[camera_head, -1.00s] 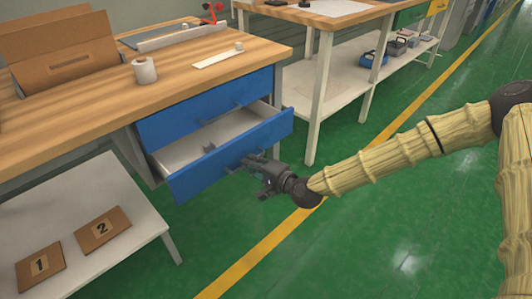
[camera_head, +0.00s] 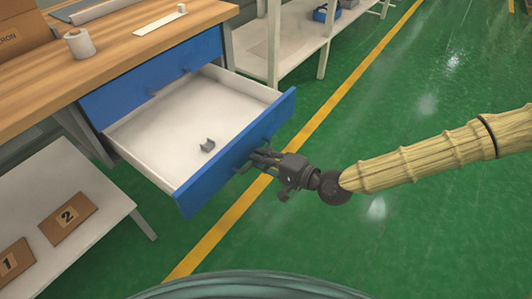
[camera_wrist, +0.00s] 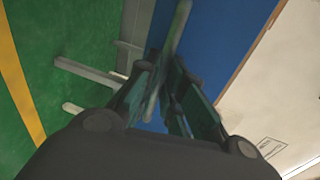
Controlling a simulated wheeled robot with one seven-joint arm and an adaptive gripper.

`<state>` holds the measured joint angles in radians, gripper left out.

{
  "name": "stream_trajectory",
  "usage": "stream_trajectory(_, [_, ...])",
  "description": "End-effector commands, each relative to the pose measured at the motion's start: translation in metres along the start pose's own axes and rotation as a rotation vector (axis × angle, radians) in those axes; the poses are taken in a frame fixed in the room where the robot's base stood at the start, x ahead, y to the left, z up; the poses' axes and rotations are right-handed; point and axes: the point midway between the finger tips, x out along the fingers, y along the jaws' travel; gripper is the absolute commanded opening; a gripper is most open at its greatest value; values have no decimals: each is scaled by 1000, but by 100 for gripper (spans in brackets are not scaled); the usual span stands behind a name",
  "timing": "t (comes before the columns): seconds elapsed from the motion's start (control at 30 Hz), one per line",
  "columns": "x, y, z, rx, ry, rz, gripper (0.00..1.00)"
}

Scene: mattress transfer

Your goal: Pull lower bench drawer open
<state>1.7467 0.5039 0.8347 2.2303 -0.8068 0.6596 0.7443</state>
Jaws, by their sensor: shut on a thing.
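The lower bench drawer (camera_head: 190,125) is pulled well out from under the wooden bench, and its white inside shows. A small grey part (camera_head: 208,146) lies on its floor. The drawer's blue front (camera_head: 205,190) faces my arm and also fills the middle of the wrist view (camera_wrist: 225,40). My gripper (camera_head: 262,158) is at the blue front, shut on the drawer's bar handle. In the wrist view the handle (camera_wrist: 178,25) runs between my gripper's fingers (camera_wrist: 163,92). The upper blue drawer (camera_head: 150,75) is shut.
A white low table (camera_head: 100,190) with cardboard pieces marked 1 and 2 (camera_head: 68,218) stands at the left. A white shelf (camera_head: 270,55) stands behind. The green floor (camera_head: 400,230) with its yellow line is clear to the right.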

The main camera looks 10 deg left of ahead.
Motion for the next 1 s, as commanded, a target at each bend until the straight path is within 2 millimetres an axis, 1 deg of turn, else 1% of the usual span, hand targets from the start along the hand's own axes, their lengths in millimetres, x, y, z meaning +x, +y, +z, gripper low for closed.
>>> stream_trajectory(0.1, [0,1,4,-1,-10,1,0])
stream_trajectory(0.43, [-1,1,4,-1,-10,2,0])
stream_trajectory(0.47, [-1,1,4,-1,-10,2,14])
stream_trajectory(0.5, [-1,1,4,-1,-10,2,21])
stream_trajectory(0.57, [-1,1,4,-1,-9,1,31])
stream_trajectory(0.87, [-2,0,2,-1,-7,1,31])
stream_trajectory(1.0, [-7,0,2,-1,-6,1,31])
